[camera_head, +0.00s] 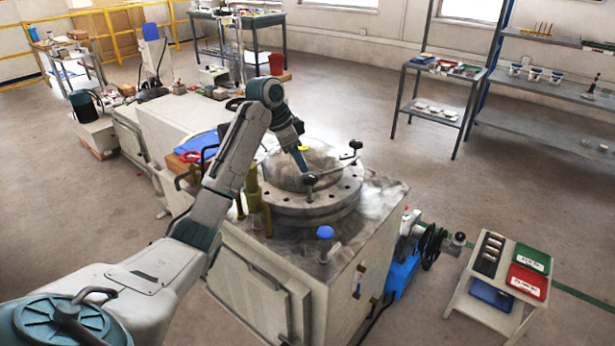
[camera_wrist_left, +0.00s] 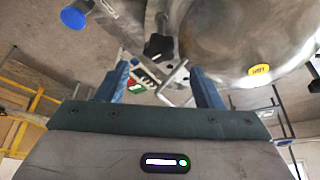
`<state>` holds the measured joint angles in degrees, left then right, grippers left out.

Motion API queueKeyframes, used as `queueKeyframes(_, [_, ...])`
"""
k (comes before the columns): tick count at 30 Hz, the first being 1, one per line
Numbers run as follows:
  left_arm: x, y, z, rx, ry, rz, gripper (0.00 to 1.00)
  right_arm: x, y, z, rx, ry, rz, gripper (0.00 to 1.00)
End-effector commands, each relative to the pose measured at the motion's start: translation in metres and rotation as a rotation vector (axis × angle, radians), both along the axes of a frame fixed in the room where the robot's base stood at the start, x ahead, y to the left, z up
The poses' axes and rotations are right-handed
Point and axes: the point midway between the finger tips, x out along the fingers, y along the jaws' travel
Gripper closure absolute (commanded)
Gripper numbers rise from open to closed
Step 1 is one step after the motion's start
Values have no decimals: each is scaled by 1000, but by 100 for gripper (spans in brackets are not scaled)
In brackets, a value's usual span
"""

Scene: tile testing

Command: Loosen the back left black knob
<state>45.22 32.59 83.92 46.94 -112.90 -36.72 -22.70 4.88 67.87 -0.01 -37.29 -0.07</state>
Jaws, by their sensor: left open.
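The round metal lid (camera_head: 300,165) with a yellow label sits on a bolted flange on top of the machine. One black knob (camera_head: 311,181) is at the lid's near edge, and another black knob (camera_head: 356,144) is at its right. A metal bar runs between them. Other knobs, if any, are hidden behind my arm. My left gripper (camera_head: 302,162) points down over the lid, close to the near knob. In the left wrist view its blue fingers (camera_wrist_left: 162,72) are apart and empty. A black knob (camera_wrist_left: 158,47) shows beyond the gap; I cannot tell whether they touch.
A blue cap (camera_head: 325,232) stands at the machine's front corner, with brass pipes (camera_head: 254,195) left of the flange. A small cart (camera_head: 500,275) with red, green and blue bins stands at the right. Shelves (camera_head: 545,85) line the back right. Floor between them is clear.

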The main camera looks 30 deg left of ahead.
Motion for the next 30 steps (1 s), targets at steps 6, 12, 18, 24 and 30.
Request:
queueKeyframes(6, [11,-12,-39,-3,4,0,39,-11,-2,-6,0,8,-2,64])
queueKeyframes(12, [17,-17,-58,-2,2,0,39,-16,-2,-11,0,9,-2,64])
queueKeyframes(18, [19,-18,-62,-1,1,1,39,-17,-2,-12,0,8,-2,64])
queueKeyframes(24, [19,-17,-62,-1,1,1,47,-17,-2,-12,0,8,-2,64])
queueKeyframes(30, [19,-17,-62,-1,1,1,84,-17,-2,-12,0,8,-2,64])
